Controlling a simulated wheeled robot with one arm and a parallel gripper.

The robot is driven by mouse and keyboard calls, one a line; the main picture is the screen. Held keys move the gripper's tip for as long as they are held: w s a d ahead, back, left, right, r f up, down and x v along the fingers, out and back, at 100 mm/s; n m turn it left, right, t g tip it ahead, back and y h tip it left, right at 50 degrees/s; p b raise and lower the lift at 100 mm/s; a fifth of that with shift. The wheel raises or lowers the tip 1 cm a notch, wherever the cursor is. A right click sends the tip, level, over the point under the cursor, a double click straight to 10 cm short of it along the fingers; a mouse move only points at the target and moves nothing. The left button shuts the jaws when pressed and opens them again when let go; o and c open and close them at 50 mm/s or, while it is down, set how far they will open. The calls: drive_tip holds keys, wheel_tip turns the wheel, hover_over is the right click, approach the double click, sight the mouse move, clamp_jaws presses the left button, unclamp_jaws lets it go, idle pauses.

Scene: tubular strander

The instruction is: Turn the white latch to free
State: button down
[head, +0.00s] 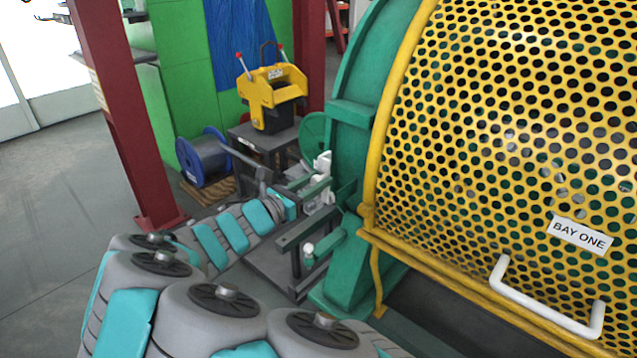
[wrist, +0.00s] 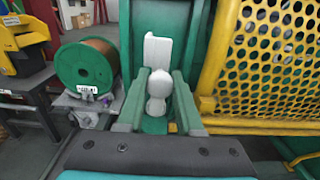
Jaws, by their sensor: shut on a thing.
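The white latch (head: 323,162) is on the green frame beside the yellow guard. In the wrist view the latch (wrist: 158,88) shows a rounded knob in front of an upright white plate (wrist: 157,52). My gripper (wrist: 159,78) has one finger on each side of the knob and is shut on it. In the head view my gripper (head: 309,184) reaches the latch from the left, and the fingers hide part of it. The latch's pivot and lower end are hard to make out.
The yellow perforated guard (head: 500,130), marked BAY ONE, with a white handle (head: 545,305), stands close on the right. A dark bar and a white knob (head: 308,249) lie below my gripper. A green-flanged spool (wrist: 85,68) is to the left. A red post (head: 120,110) stands left of my arm.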

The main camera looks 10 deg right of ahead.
drive_tip(key=shift+f, duration=0.1)
idle(0.3)
drive_tip(key=c, duration=0.6)
unclamp_jaws()
drive_tip(key=shift+w, duration=0.1)
drive_tip(key=shift+o, duration=0.2)
drive_tip(key=v, duration=0.8)
drive_tip(key=shift+b, duration=0.35)
drive_tip(key=shift+d, duration=0.15)
